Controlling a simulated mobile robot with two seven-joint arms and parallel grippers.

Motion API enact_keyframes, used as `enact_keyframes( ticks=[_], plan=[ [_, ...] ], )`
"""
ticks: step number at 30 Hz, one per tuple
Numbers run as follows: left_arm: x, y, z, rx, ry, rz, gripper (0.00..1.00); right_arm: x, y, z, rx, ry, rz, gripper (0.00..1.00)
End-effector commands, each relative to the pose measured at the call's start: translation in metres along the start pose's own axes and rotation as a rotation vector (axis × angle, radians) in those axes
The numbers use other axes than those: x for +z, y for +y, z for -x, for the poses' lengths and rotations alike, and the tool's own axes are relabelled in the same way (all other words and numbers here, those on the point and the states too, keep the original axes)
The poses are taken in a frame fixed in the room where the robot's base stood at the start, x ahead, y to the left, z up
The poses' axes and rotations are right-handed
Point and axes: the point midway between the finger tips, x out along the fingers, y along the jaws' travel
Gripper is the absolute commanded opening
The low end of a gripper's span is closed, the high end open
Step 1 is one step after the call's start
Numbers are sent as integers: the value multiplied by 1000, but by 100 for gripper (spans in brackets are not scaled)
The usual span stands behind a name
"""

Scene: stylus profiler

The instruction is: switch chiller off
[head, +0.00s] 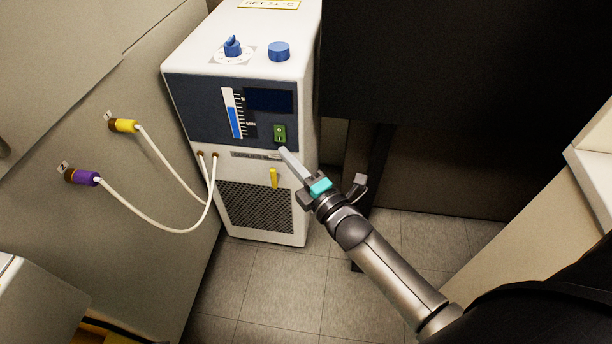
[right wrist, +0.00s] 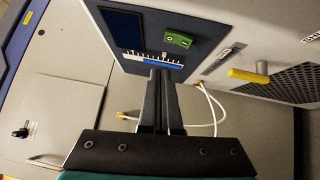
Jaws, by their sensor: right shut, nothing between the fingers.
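The chiller (head: 275,200) is a white upright box with a dark blue front panel. A green rocker switch (head: 280,133) sits at the right of that panel, below a dark display (head: 268,100). In the right wrist view the switch (right wrist: 178,39) is also green. My right gripper (head: 283,151) is shut and empty. Its tips are just below the switch in the head view; I cannot tell whether they touch the panel. In the right wrist view the fingers (right wrist: 160,75) point toward the level gauge (right wrist: 157,60), with the switch beyond them. My left gripper is not in view.
A yellow lever (head: 274,177) sticks out below the panel. White hoses run from the chiller to yellow (head: 124,125) and purple (head: 86,178) connectors on the left wall. Blue knobs (head: 279,51) stand on top. A dark cabinet (head: 440,90) stands to the right. Tiled floor (head: 290,290) is clear in front.

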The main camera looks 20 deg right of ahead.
Motion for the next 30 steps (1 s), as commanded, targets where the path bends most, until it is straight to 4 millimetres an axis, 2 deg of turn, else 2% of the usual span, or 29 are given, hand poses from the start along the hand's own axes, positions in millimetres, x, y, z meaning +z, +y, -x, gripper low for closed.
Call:
enact_keyframes(
  ticks=[6, 15, 30],
  plan=[
    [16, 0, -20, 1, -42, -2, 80, -1, 7, 33, -3, 1, -1, 0],
    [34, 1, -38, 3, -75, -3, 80, 0, 11, 64, -1, 1, -1, 0],
    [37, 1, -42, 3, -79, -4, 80, 0, 12, 70, 0, 1, -1, 0]
  ],
)
